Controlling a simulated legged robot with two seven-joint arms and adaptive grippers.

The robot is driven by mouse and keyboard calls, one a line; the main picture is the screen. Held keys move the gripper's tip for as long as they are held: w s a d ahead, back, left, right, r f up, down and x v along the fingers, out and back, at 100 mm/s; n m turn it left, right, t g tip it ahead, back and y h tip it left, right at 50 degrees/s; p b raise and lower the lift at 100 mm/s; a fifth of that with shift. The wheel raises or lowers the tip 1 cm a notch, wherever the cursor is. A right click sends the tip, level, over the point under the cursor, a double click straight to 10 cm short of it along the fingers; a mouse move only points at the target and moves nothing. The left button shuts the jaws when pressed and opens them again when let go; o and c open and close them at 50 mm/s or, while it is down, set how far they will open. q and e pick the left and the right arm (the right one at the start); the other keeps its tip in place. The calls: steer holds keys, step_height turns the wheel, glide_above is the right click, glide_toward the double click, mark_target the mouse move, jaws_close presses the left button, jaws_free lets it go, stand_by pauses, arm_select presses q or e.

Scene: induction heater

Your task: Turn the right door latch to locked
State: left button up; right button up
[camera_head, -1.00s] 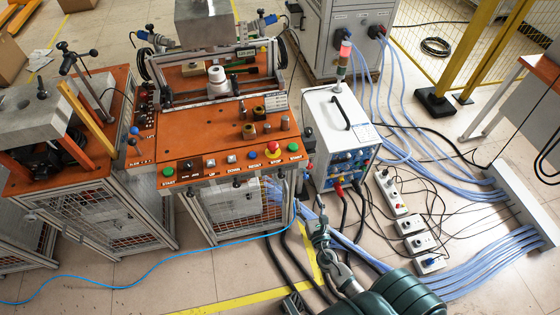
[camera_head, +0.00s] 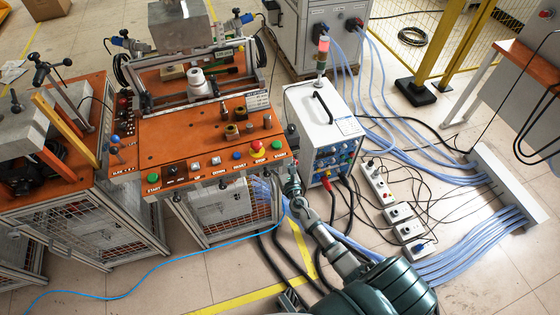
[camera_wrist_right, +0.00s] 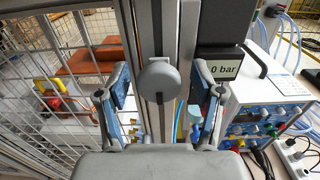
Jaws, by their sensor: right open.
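The right door latch (camera_wrist_right: 158,80) is a round grey knob with a small tab on top, on a metal post in the right wrist view. The tab points up in the picture. My right gripper (camera_head: 293,190) is open. In the right wrist view, its two blue-padded fingers stand on either side of the latch, with visible gaps. In the head view the gripper is at the front right corner of the orange-topped heater bench (camera_head: 200,135), and hides what is right behind it. My left gripper is not in view.
Mesh doors (camera_wrist_right: 60,60) lie left of the post. The white power unit (camera_head: 318,125) stands right of the bench. Cables and power strips (camera_head: 380,185) cover the floor at right.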

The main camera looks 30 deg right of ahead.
steer(key=shift+w, duration=0.2)
steer(key=shift+c, duration=0.2)
steer(key=c, duration=1.1)
